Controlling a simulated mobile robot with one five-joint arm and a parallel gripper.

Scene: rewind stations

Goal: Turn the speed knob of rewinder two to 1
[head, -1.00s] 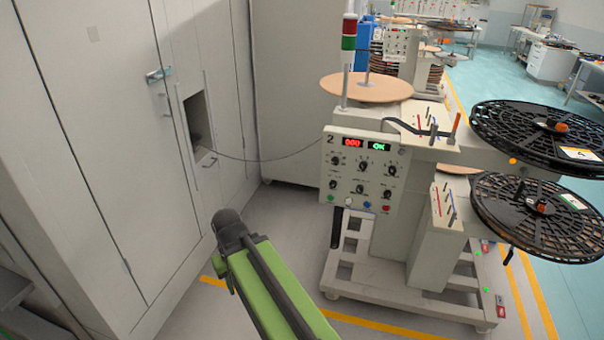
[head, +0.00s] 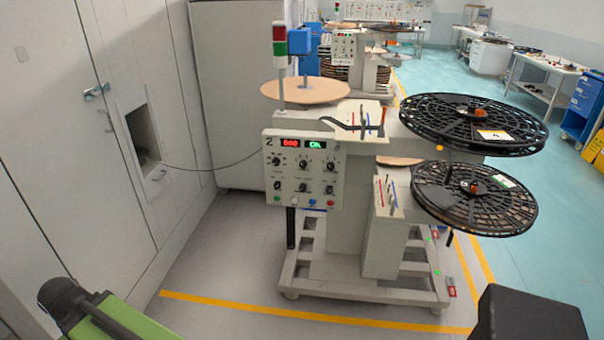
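Rewinder two (head: 370,215) stands ahead of me, with black reels on its right side. Its pale control panel (head: 268,215) carries the number 2, a red display that appears to read 0.00 (head: 290,143) and a green display reading OK (head: 314,144). Below them are several black knobs (head: 303,164) and a row of coloured buttons. The knob labels are too small to read, so I cannot tell which one is the speed knob. My green and black arm (head: 105,318) shows at the bottom left, well short of the panel. My gripper is not in view.
Tall grey cabinets (head: 60,150) line the left, with an open recess (head: 143,130); a thin cable runs from it to the panel. A yellow floor line (head: 240,307) crosses in front of the rewinder. Another rewinder (head: 347,55) stands behind.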

